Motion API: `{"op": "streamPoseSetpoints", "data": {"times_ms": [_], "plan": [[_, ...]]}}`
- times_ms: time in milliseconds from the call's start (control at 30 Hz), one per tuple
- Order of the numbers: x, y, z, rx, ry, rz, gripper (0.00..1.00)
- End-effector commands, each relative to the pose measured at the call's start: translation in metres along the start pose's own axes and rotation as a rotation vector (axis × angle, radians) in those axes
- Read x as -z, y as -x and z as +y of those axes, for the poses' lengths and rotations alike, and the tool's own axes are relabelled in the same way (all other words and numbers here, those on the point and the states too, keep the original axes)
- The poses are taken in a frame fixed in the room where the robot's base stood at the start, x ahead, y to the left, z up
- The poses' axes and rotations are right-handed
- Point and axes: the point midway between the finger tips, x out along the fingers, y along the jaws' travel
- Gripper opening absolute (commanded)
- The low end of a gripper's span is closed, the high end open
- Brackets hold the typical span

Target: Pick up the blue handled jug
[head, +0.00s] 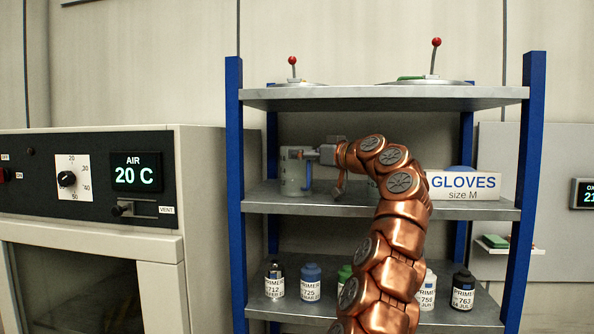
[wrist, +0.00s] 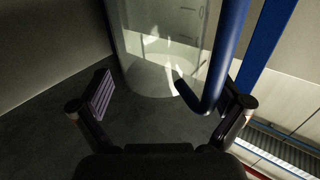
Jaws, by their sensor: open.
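The jug (head: 292,178) is a grey, see-through vessel standing upright on the middle shelf at its left side. Its blue handle (head: 308,174) faces right, toward my arm. My gripper (head: 318,154) is beside the handle, to the right of the jug. In the wrist view the jug body (wrist: 160,50) stands ahead. The handle (wrist: 228,55) runs down on the right and curls in at its lower end. My open gripper (wrist: 166,95) has its fingers apart. The handle's lower end shows just inside the right finger, and contact cannot be told. The left finger is clear of the jug.
A gloves box (head: 463,186) stands right on the middle shelf (head: 270,198), partly behind my arm. Blue posts (head: 236,190) bound the rack. Several primer bottles (head: 311,281) stand on the shelf below. Lids with red-knobbed levers (head: 434,60) lie on top. An oven (head: 90,220) is left.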

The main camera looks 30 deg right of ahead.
Motion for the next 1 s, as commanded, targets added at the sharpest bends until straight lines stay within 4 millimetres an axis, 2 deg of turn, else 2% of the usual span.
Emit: {"op": "streamPoseSetpoints", "data": {"times_ms": [233, 1000], "plan": [[0.0000, -0.0023, -0.0010, 0.001, 0.000, 0.002, 0.99], [-0.0002, -0.0023, -0.0010, 0.001, 0.000, 0.001, 0.19]]}}
